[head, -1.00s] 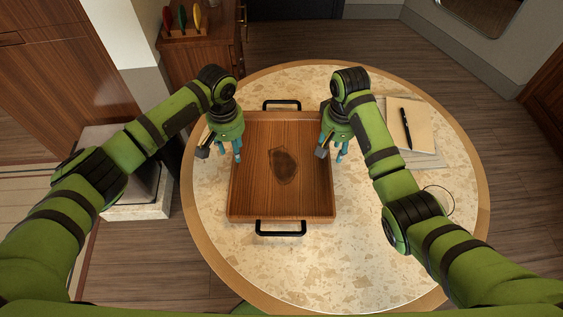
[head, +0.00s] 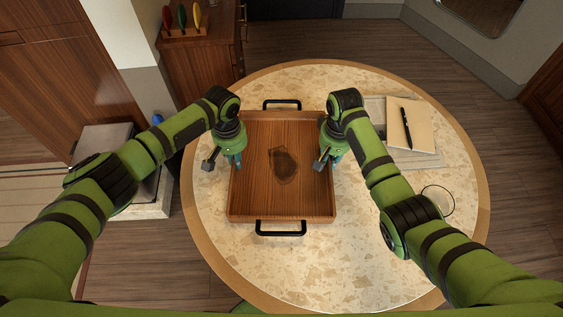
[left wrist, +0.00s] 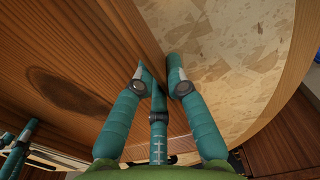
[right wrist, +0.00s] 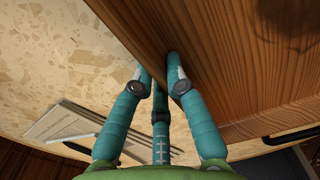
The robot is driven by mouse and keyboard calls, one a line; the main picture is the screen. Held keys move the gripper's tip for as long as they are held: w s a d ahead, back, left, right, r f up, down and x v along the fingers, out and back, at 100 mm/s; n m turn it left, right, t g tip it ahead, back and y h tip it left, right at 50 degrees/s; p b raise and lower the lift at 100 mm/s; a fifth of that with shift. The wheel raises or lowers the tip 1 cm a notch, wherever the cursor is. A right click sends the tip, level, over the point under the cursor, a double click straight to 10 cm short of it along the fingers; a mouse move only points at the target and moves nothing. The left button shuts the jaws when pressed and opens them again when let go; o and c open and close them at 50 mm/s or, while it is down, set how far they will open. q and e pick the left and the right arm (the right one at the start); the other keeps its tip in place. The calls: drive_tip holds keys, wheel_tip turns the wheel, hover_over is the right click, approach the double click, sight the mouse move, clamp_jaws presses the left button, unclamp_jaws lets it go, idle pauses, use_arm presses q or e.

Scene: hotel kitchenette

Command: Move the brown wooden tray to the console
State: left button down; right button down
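The brown wooden tray (head: 265,185) lies flat on the round table, with a dark oval patch on its floor and black handles at its far and near ends. My left gripper (head: 233,160) is at the tray's left wall; in the left wrist view its fingers (left wrist: 159,72) close on both sides of that wall. My right gripper (head: 328,160) is at the right wall; in the right wrist view its fingers (right wrist: 159,72) close on both sides of it. A wooden cabinet (head: 200,65) at the back left may be the console; I cannot be sure.
The round speckled table (head: 320,265) has a wooden rim. Right of the tray are papers, a notepad (head: 422,125) with a black pen (head: 406,128), and a clear round item (head: 438,200). Coloured objects (head: 182,16) stand on the cabinet's top. The floor (head: 320,40) behind the table is clear.

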use_arm(q)
drive_tip(key=shift+w+r, duration=0.1)
use_arm(e)
drive_tip(key=shift+w+r, duration=0.1)
